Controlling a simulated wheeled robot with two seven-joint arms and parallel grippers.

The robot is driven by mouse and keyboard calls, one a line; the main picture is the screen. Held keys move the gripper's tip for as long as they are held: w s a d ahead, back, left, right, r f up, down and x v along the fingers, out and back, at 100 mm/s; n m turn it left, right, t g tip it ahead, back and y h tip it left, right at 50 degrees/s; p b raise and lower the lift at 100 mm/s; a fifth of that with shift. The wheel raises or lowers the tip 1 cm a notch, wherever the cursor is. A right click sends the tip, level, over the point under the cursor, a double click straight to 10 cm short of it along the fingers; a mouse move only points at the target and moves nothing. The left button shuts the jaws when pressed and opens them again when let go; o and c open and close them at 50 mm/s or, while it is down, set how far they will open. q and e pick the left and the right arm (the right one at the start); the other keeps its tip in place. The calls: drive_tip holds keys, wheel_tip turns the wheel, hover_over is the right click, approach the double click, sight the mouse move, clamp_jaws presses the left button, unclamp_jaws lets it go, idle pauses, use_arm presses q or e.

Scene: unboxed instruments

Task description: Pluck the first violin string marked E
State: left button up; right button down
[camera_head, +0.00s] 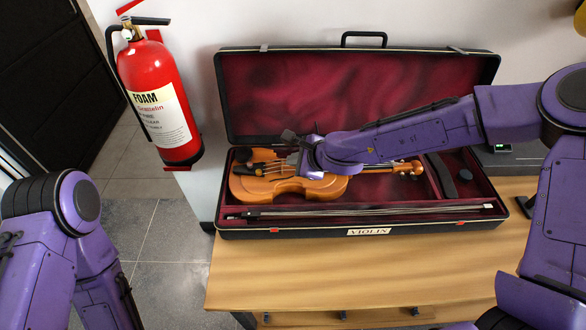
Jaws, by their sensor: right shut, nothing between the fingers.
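The violin (272,191) lies in its open black case, its body to the left and its scroll to the right. My right arm reaches in from the right across the case. My right gripper (263,165) is shut and empty over the left part of the violin body. Whether it touches a string cannot be told. The strings are mostly hidden under my right wrist, and no E marking is legible. My left arm is at the left edge, with its gripper out of view.
The violin case (300,234) with red lining stands on a wooden table (400,265), its lid (350,95) raised behind. A bow (370,210) lies along the front of the case. A red fire extinguisher (160,100) hangs at the left. The front tabletop is clear.

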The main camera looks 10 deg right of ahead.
sight(295, 179)
idle(0.3)
drive_tip(key=shift+f+b, duration=0.3)
drive_tip(key=shift+f, duration=0.15)
drive_tip(key=shift+f, duration=0.3)
idle(0.4)
drive_tip(key=shift+r+p, duration=0.55)
drive_tip(key=shift+r, duration=0.2)
wheel_tip(295, 179, up, 5)
drive_tip(key=p, duration=0.5)
idle(2.5)
